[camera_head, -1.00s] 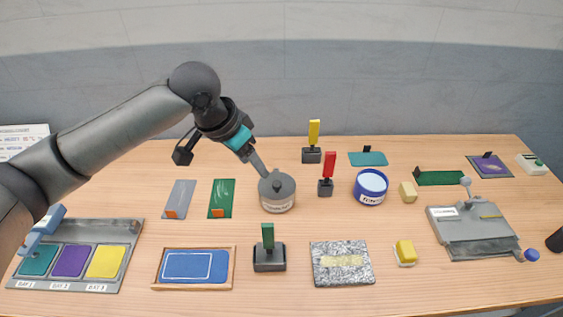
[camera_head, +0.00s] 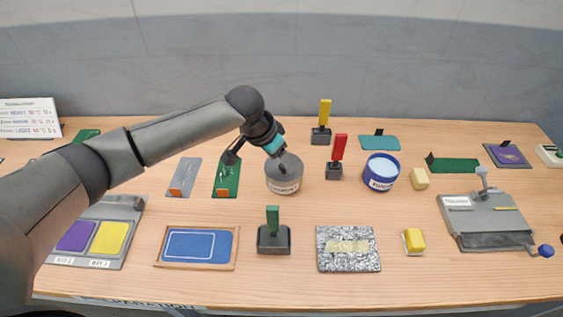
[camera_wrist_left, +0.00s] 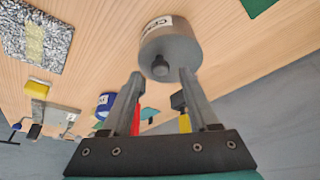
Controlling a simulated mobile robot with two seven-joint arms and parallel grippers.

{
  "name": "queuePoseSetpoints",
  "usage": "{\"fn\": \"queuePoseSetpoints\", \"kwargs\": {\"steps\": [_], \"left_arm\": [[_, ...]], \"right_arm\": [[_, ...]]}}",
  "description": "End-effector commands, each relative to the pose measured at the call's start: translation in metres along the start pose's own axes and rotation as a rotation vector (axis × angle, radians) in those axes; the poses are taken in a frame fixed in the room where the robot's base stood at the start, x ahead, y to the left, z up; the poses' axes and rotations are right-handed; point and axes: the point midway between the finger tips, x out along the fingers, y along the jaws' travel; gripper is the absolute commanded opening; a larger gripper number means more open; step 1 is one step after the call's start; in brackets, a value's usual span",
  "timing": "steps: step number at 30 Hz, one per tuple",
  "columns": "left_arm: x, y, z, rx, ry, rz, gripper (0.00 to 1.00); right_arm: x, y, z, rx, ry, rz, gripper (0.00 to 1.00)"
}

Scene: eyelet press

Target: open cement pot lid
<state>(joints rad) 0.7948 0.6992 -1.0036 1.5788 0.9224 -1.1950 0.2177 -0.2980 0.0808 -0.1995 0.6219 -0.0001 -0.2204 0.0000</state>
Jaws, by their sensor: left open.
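The cement pot (camera_head: 284,184) is a grey round pot with a white label, standing on the wooden table. Its grey lid is on, and the dark knob (camera_wrist_left: 160,66) shows on the lid in the left wrist view, where the pot (camera_wrist_left: 172,42) is just beyond the fingertips. My left gripper (camera_head: 280,160) is over the lid in the head view and partly hides it. In the left wrist view the two fingers of my left gripper (camera_wrist_left: 160,74) are apart, with the knob close to the gap between their tips. Contact cannot be told. My right gripper is not in view.
A red-handled tool (camera_head: 338,150) and a blue pot (camera_head: 381,172) stand right of the cement pot. A green-handled stamp (camera_head: 273,235) stands in front, beside a blue framed pad (camera_head: 197,247). A grey press (camera_head: 488,221) is at the right. Bare table lies between them.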

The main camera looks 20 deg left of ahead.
Motion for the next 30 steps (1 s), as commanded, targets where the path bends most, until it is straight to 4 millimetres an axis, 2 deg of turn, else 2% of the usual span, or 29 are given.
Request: {"fn": "queuePoseSetpoints", "kwargs": {"steps": [6,16,30], "left_arm": [[0.017,0.000,0.000,0.000,0.000,-0.001,0.61],[0.019,0.000,0.000,0.000,0.001,-0.001,0.61],[0.019,0.000,0.000,0.000,0.001,-0.001,0.09]], "right_arm": [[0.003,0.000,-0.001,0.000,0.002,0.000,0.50],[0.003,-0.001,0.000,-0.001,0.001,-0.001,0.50],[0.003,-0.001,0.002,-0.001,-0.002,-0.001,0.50]]}}
